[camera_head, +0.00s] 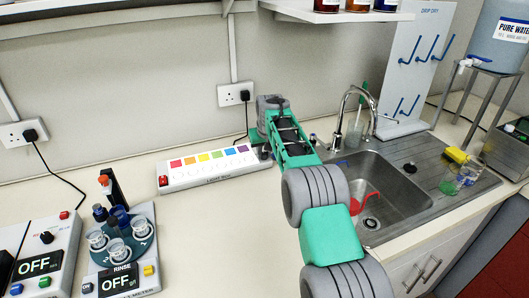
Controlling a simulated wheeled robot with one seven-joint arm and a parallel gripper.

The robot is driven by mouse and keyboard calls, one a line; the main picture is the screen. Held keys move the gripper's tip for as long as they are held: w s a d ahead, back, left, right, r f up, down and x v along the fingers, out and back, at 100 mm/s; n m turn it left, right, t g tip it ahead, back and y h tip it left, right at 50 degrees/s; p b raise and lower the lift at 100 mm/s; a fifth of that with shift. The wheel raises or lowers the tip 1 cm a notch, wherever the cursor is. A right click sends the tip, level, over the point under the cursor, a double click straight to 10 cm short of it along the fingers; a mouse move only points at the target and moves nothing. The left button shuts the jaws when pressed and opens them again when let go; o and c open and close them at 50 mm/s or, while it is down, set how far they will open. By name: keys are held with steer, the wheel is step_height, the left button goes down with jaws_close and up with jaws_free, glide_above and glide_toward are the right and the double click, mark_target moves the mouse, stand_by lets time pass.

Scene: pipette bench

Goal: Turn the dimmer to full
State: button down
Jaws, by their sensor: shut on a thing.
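A long white light box (212,180) lies on the bench, with a row of coloured squares on its top and a red button (163,181) at its left end. At its right end is a small dark dimmer knob (264,154). My gripper (262,146) is at that end, coming in from the right, and is shut on the knob. My green and grey arm hides the bench just right of the box. The fingertips and the knob's pointer are too small to make out.
A steel sink (385,195) with a tap (352,100) lies to the right of my arm. Two meters with OFF displays (38,265) and (120,281) stand at the left. A wall socket (235,94) has a cable running down behind the box. The bench in front of the box is clear.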

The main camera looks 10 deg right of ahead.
steer(key=shift+a+r+m+h+p, duration=0.15)
steer(key=shift+m+h+p, duration=0.25)
steer(key=shift+m+p, duration=0.5)
steer(key=m+h+p, duration=0.1)
steer(key=m+p, duration=0.2)
steer(key=p, duration=0.1)
steer(key=shift+r, duration=0.15)
steer(key=m+p, duration=0.2)
steer(key=p, duration=0.1)
steer(key=shift+g+h, duration=0.4)
steer(key=shift+w+m+p, duration=0.1)
steer(key=shift+m+p, duration=0.4)
steer(key=shift+p, duration=0.45)
steer(key=shift+f, duration=0.25)
steer(key=c, duration=1.3)
jaws_free()
steer(key=shift+o, duration=0.2)
